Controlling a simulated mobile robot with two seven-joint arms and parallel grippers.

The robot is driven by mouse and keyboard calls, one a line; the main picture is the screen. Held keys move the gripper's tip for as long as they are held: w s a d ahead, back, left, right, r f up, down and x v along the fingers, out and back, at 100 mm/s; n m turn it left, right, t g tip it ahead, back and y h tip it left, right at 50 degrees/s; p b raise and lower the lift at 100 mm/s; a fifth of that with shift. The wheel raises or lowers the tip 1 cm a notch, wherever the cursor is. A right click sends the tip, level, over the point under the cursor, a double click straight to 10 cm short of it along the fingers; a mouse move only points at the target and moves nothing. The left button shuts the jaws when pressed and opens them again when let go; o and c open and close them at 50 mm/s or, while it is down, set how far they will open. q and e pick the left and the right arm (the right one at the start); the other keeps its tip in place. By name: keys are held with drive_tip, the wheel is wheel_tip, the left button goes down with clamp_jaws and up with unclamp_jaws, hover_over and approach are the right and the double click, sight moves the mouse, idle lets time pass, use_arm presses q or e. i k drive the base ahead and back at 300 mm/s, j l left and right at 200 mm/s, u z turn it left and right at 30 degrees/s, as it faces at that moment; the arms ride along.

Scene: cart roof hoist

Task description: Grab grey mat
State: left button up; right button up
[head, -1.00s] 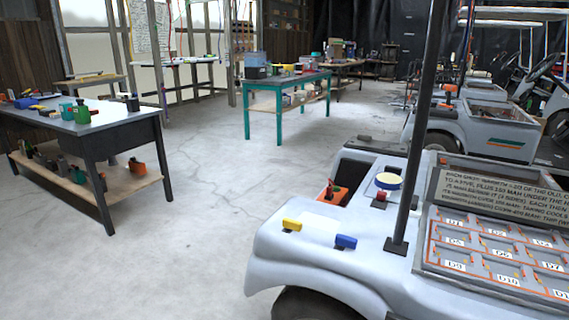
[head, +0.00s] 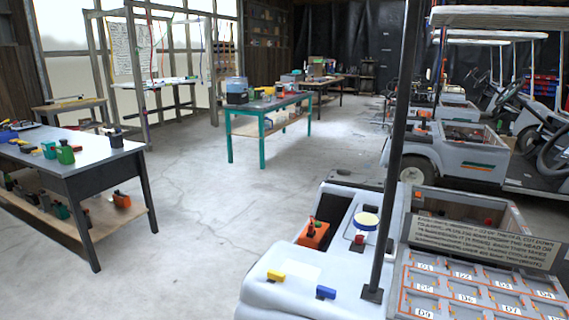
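I cannot make out a grey mat for certain in the head view. Neither of my grippers shows in this view.
A white cart (head: 262,297) with a dark upright post (head: 390,170) and a labelled compartment tray (head: 455,284) fills the lower right. A dark-legged workbench (head: 85,152) stands left, a green-legged table (head: 270,104) further back. Open concrete floor (head: 200,215) lies between.

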sight(340, 175)
drive_tip(key=i+j+u, duration=0.1)
drive_tip(key=u, duration=0.25)
drive_tip(key=i+u, duration=0.1)
drive_tip(key=u, duration=0.25)
drive_tip(key=i+u, duration=0.1)
drive_tip(key=u, duration=0.25)
drive_tip(key=i+u, duration=0.35)
drive_tip(key=i, duration=0.15)
drive_tip(key=i+u, duration=0.35)
drive_tip(key=i, duration=1.25)
drive_tip(key=i+z, duration=0.4)
drive_tip(key=i+j+z, duration=0.1)
drive_tip(key=i+z, duration=0.35)
drive_tip(key=i+l+z, duration=0.1)
drive_tip(key=i+z, duration=0.25)
drive_tip(key=z, duration=0.15)
drive_tip(key=i+j+z, duration=0.1)
drive_tip(key=i+z, duration=0.35)
drive_tip(key=i+l+z, duration=0.1)
drive_tip(key=i+z, duration=0.65)
drive_tip(key=i+j, duration=0.05)
drive_tip(key=i, duration=0.05)
